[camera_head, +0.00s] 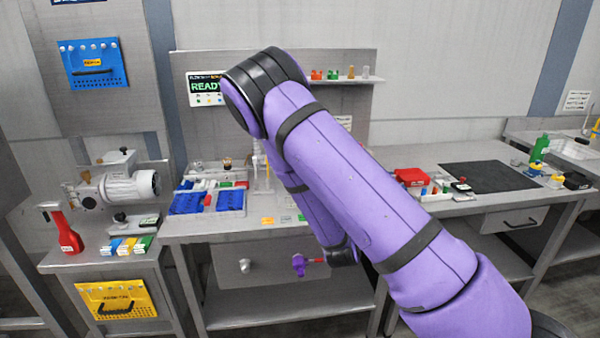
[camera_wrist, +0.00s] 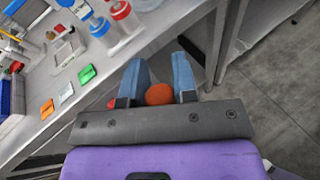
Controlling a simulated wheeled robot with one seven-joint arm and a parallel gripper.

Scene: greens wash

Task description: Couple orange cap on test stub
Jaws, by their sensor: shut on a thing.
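My gripper (camera_wrist: 158,76) shows in the wrist view with its two blue-grey fingers shut on the rounded orange cap (camera_wrist: 158,94). The gripper is out in front of the bench edge. In the head view my arm hides the gripper and the cap. A small pale grey stub (camera_head: 244,265) sticks out of the panel under the bench top; I cannot tell for sure that it is the test stub. To its right is a purple fitting (camera_head: 298,266) with a red stem (camera_head: 315,260). The wrist view does not clearly show the stub.
The bench top (camera_wrist: 30,135) runs along the left of the wrist view, with orange (camera_wrist: 47,108) and green (camera_wrist: 87,74) cards near its edge. A blue-bin tray (camera_head: 186,203) is on the bench. Floor on the right is clear.

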